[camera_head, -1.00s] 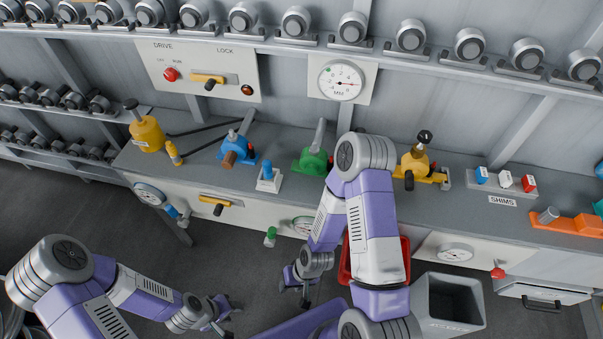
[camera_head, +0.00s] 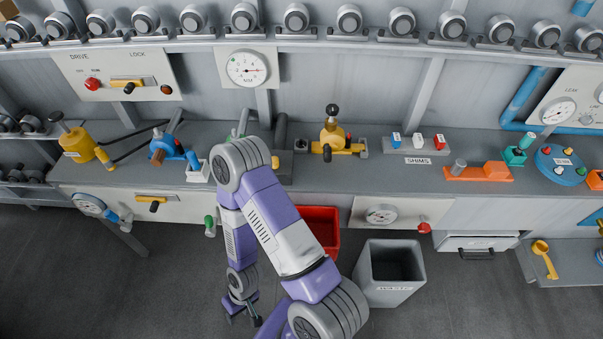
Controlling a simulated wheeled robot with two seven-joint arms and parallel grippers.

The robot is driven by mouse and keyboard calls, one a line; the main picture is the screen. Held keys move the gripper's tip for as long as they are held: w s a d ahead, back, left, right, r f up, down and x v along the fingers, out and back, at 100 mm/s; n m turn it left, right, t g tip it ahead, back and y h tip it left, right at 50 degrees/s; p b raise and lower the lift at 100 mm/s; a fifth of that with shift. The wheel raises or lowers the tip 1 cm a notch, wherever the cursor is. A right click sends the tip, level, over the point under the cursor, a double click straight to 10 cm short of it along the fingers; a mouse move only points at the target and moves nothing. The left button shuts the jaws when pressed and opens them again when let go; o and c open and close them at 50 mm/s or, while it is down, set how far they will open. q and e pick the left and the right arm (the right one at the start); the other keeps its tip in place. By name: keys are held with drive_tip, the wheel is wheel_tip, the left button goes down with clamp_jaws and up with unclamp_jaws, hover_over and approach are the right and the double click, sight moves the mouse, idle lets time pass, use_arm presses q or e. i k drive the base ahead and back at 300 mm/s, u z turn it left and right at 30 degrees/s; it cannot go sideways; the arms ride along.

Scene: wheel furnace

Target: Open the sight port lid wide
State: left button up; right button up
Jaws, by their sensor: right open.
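I cannot make out a sight port or its lid in this view. My right gripper (camera_head: 243,314) is open and hangs over the dark floor in front of the bench, at the lower middle. It touches nothing that I can see. My purple and white right arm rises from the bottom edge and hides part of the bench behind it. My left gripper is out of view.
A grey bench (camera_head: 340,175) runs across the view with yellow and blue fixtures on it. A red bin (camera_head: 322,228) and a grey waste bin (camera_head: 390,272) stand right of my gripper. The floor (camera_head: 120,290) at the left is clear.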

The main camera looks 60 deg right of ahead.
sight(283, 160)
drive_tip(key=k, duration=0.3)
drive_tip(key=z, duration=0.95)
